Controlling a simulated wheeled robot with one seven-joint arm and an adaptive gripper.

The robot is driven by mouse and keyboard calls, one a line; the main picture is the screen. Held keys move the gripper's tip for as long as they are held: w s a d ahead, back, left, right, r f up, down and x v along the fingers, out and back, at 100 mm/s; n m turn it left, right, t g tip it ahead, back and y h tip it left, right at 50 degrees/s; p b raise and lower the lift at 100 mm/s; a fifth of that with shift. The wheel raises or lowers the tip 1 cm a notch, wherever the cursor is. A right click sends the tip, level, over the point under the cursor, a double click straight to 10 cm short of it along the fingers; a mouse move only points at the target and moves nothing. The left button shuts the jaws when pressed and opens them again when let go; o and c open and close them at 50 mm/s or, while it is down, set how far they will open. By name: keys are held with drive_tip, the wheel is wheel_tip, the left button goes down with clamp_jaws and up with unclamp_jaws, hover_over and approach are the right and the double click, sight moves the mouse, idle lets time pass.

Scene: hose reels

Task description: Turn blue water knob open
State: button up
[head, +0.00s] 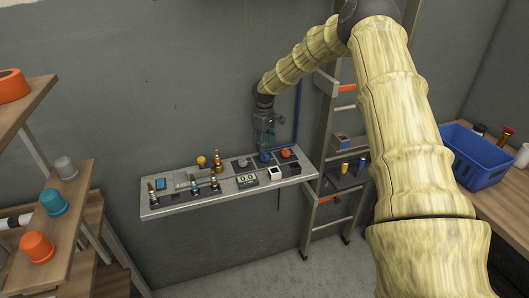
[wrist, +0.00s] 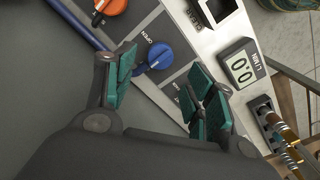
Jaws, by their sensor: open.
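The blue water knob (wrist: 158,57) is round with a pointer handle and sits on a dark plate on the panel. The word OPEN is printed beside it. In the head view the blue knob (head: 264,156) is on the wall panel (head: 160,208), below my gripper. My gripper (wrist: 160,88) is open, with its teal finger pads on either side of the blue knob in the wrist view. The knob appears ahead of the fingertips, and I see no contact. In the head view my gripper (head: 268,138) is above the knob, its fingertips partly hard to make out.
An orange knob (wrist: 110,5) sits close to the blue one. A digital meter (wrist: 241,66) reading 0.0 and brass valves (wrist: 284,135) are on the panel. A ladder (head: 325,150) stands right of the panel. A blue crate (head: 478,158) rests on the right bench.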

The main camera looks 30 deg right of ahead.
sight(265, 154)
wheel_tip(265, 154, down, 4)
drive_tip(key=shift+s+d+r+p, duration=0.1)
drive_tip(key=shift+s+p, duration=0.05)
drive_tip(key=shift+p, duration=0.5)
drive_tip(key=shift+f, duration=1)
drive_tip(key=shift+r, duration=0.1)
drive_tip(key=c, duration=1)
drive_tip(key=shift+c, duration=0.2)
